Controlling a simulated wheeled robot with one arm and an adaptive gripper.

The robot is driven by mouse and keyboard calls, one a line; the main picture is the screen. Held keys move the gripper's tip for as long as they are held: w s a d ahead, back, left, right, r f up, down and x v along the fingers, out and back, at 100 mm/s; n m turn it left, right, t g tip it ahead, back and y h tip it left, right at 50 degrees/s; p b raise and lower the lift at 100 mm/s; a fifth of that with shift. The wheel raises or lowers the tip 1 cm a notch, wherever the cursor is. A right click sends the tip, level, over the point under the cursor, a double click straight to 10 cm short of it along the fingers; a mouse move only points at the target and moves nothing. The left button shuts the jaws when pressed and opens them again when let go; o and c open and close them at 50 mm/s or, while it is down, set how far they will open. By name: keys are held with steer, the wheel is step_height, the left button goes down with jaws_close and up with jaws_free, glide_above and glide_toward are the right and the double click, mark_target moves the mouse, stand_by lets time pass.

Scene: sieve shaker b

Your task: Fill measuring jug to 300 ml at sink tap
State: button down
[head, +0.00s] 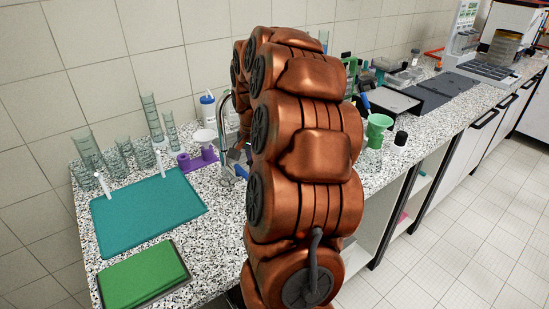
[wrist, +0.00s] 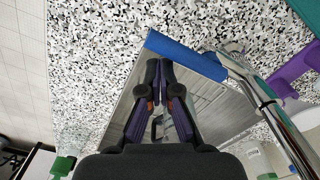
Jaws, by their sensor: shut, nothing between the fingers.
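My gripper (wrist: 160,72) is shut and empty in the wrist view, its fingertips together above the grey metal sink (wrist: 207,108). The chrome tap (wrist: 281,120) curves along the right of that view. A blue bar (wrist: 186,54), which looks like the tap's lever, lies just beyond the fingertips; I cannot tell whether they touch it. In the head view the tap (head: 224,130) shows left of my arm, which hides most of the sink and my gripper. Something clear shows between the fingers in the wrist view, but I cannot tell whether it is the measuring jug. No water is visible.
Several clear glass vessels (head: 86,150) stand at the left beside a teal mat (head: 150,212). A green tray (head: 143,271) lies nearer. A purple holder (head: 197,160) is by the tap.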

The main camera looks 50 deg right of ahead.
steer(key=shift+a, duration=0.15)
steer(key=shift+w+a+b, duration=0.2)
steer(key=shift+a+b, duration=0.2)
stand_by(0.4)
steer(key=shift+r, duration=0.15)
steer(key=w+a+r+b, duration=0.1)
steer(key=w+a+r, duration=0.3)
steer(key=a, duration=0.2)
steer(key=f+b, duration=0.2)
steer(key=f, duration=0.2)
steer(key=shift+s+d+f+b, duration=0.15)
steer(key=shift+s+d+b, duration=0.1)
steer(key=shift+b, duration=0.15)
stand_by(0.5)
steer(key=shift+d, duration=0.1)
stand_by(0.5)
